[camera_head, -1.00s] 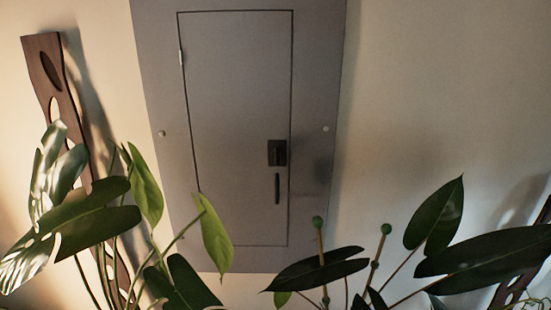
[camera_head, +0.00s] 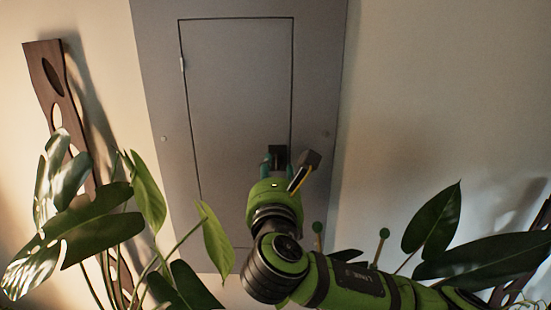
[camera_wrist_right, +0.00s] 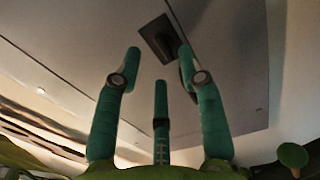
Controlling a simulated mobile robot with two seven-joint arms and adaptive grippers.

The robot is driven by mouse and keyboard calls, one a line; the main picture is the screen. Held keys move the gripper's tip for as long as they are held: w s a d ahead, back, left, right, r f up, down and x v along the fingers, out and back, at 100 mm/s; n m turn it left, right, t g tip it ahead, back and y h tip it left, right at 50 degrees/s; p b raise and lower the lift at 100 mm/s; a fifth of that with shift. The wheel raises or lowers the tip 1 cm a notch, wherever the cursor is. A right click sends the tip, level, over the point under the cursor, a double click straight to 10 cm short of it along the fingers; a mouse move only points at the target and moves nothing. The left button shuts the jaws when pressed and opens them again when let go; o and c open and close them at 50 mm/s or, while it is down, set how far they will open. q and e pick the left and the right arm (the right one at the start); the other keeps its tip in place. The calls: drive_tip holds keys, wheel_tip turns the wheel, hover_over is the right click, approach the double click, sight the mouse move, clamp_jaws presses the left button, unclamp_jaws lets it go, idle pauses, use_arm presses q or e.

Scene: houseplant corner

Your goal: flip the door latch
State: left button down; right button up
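The grey panel door (camera_head: 232,95) is closed, flush in its frame on the wall. Its dark latch (camera_head: 277,152) is near the door's right edge, partly covered by my right gripper (camera_head: 277,167). In the right wrist view the latch (camera_wrist_right: 155,36) appears as a dark square plate beyond the fingertips. The three teal fingers of my right gripper (camera_wrist_right: 160,64) are spread apart with nothing between them. I cannot tell whether a finger touches the latch. The dark handle below the latch is mostly hidden by my gripper and arm. My left gripper is not in view.
Large plant leaves (camera_head: 92,220) stand in front of the panel at lower left, and more leaves (camera_head: 475,250) are at lower right beside my arm. A dark wooden board (camera_head: 60,85) leans on the left wall. The upper wall is clear.

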sight(276, 162)
drive_tip(key=shift+w+r+p, duration=0.15)
drive_tip(key=shift+w+p, duration=0.35)
drive_tip(key=shift+w, duration=1.35)
drive_tip(key=shift+f, duration=0.2)
clamp_jaws()
